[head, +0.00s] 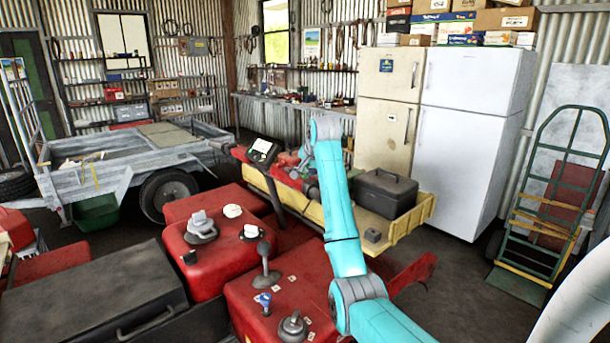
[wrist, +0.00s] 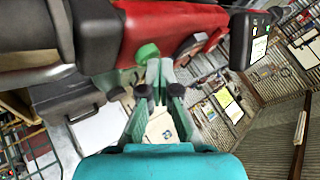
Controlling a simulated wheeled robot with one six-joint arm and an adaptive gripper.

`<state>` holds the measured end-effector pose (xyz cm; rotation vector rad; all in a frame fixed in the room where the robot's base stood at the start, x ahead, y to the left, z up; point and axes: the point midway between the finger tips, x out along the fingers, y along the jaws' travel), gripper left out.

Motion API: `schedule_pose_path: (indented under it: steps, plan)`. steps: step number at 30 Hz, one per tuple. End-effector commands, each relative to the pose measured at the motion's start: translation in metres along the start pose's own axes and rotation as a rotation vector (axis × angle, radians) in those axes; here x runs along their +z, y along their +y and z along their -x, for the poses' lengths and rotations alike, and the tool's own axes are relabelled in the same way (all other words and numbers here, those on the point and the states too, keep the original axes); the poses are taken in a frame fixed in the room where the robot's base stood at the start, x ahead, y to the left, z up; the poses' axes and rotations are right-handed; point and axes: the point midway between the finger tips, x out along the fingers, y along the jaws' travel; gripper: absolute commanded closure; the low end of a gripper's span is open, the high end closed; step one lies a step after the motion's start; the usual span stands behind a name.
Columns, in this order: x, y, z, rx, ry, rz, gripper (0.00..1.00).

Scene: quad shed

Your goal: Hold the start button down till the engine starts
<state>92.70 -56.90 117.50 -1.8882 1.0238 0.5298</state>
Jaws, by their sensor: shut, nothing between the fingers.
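In the head view my teal arm reaches up and forward, and the button and fingertips cannot be made out there. A small black display on a post (head: 262,150) stands left of the arm; it also shows in the wrist view (wrist: 248,42), with small green lights.
The red quad body (head: 215,250) with caps and levers fills the front. A yellow tray (head: 408,222) carries a dark toolbox (head: 385,192) right of my arm. A grey trailer (head: 115,172) stands left; a white fridge (head: 465,150) and hand truck (head: 560,200) stand right. Floor before the fridge is clear.

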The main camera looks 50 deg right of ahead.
Motion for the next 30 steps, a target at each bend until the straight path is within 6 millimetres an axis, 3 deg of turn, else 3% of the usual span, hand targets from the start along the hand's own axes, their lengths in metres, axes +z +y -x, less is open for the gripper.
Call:
schedule_pose_path:
  steps: [22,30]
  plan:
    - [-0.01,-0.01,0.013,-0.001,0.001,0.0,1.0]
    - [-0.021,-0.02,0.028,-0.002,0.002,0.0,1.0]
